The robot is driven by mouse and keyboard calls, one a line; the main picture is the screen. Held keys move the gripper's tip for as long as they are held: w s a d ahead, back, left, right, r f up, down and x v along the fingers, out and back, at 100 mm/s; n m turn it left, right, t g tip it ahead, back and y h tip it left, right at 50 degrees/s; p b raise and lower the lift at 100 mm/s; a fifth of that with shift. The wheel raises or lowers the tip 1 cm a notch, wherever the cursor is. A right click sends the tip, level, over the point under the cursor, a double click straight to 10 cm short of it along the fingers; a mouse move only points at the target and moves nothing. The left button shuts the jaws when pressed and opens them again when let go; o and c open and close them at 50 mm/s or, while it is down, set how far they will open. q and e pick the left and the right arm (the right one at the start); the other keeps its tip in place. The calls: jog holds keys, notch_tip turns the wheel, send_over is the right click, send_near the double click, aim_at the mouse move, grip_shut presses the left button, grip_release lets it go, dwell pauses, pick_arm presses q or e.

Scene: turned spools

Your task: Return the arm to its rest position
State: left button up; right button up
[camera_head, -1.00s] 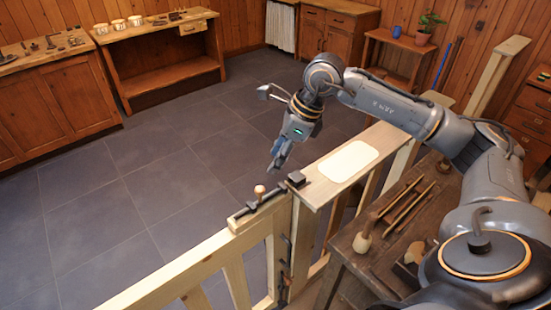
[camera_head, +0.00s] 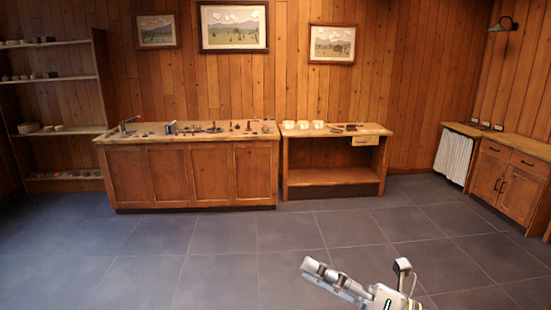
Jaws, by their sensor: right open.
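My right gripper (camera_head: 316,271) shows at the bottom edge, right of centre. It is grey, with its fingers pointing up and to the left, and it is open, with nothing seen in it. A small bracket stands up on its right side, and a green light shows at the bottom edge. The rest of my right arm is below the picture. The gripper shows against the floor and appears to touch nothing. My left gripper is not in view.
Open dark tiled floor (camera_head: 225,255) lies ahead. A long wooden cabinet (camera_head: 195,175) with tools and a bench (camera_head: 334,176) with white pots stand along the far wall. Shelves (camera_head: 60,90) are at left, and a drawer cabinet (camera_head: 507,183) is at right.

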jog(key=w+d+f+m+t+h, duration=0.3)
jog(key=d+m+t+h, duration=0.7)
jog(key=m, duration=0.9)
jog(key=s+d+f+m+g+h, duration=0.2)
jog(key=d+f+m+g+h, duration=0.15)
jog(key=f+m+h, duration=0.55)
jog(key=s+f+m+g+y, duration=0.1)
jog(key=s+f+m+g, duration=0.85)
jog(key=s+f, duration=1.2)
jog(key=s+f+n+g+b, duration=0.1)
jog(key=s+f+g, duration=0.1)
jog(key=f, duration=1.3)
jog(key=s+f+n+g, duration=0.2)
jog(key=f+g, duration=0.1)
jog(key=f, duration=1.1)
jog(key=s+d+f+b, duration=0.1)
jog(key=s+d+f, duration=0.1)
jog(key=s+f, duration=1.3)
jog(key=shift+s+d+g, duration=0.35)
jog(key=shift+d+g, duration=0.05)
